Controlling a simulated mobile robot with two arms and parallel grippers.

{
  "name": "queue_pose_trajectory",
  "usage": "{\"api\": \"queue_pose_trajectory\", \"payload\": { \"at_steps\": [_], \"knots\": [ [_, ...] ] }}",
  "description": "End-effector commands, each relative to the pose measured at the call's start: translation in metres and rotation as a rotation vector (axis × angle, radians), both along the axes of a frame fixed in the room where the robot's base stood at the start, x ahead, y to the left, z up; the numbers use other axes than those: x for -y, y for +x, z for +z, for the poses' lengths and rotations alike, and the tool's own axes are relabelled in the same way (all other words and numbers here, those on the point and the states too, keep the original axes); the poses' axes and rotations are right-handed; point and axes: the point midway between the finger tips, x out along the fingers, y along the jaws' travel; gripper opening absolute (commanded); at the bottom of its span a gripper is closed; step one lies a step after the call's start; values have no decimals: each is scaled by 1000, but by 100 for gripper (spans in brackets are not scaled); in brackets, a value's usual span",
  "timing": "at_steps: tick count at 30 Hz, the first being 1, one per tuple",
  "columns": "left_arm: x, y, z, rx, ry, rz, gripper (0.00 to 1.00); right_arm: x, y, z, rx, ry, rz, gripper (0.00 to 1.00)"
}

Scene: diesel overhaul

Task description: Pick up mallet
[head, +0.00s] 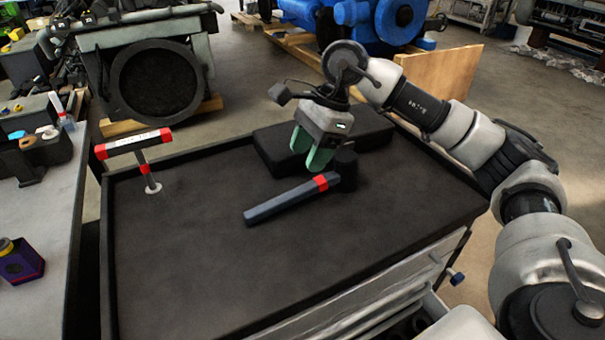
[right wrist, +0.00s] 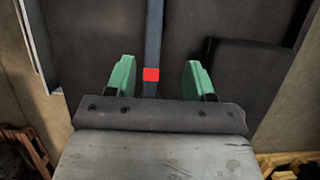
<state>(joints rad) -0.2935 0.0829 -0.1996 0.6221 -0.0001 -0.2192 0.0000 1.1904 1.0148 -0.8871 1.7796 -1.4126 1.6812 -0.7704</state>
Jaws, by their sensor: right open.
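The mallet (head: 290,199) lies on the black top of the tool cart (head: 190,250). It has a long dark grey handle with a red band and a black head (head: 345,166) at its right end. My right gripper (head: 308,160) is open, its green fingers pointing down above the handle near the red band. In the right wrist view the mallet handle (right wrist: 153,30) runs lengthwise between the open fingers (right wrist: 158,66), apart from both, with its red band near them. The mallet head is hidden there. My left gripper is not in view.
A black block (head: 280,148) lies on the cart just behind the mallet. A post with a red and white crossbar (head: 135,143) stands at the cart's left. A grey bench (head: 50,210) adjoins on the left. The cart's front left is clear.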

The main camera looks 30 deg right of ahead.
Motion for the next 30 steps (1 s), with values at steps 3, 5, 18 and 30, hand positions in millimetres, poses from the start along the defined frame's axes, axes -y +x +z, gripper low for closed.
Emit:
{"api": "queue_pose_trajectory", "payload": {
  "at_steps": [3,5,18,30],
  "knots": [
    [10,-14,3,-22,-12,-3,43,-8,-1,-19,-6,0,2,53],
    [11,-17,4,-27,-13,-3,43,-11,0,-26,-5,0,1,53],
    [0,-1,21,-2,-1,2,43,-30,-6,-72,-6,1,3,53],
    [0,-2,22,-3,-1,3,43,-36,-5,-87,-2,2,1,52]
  ]
}}
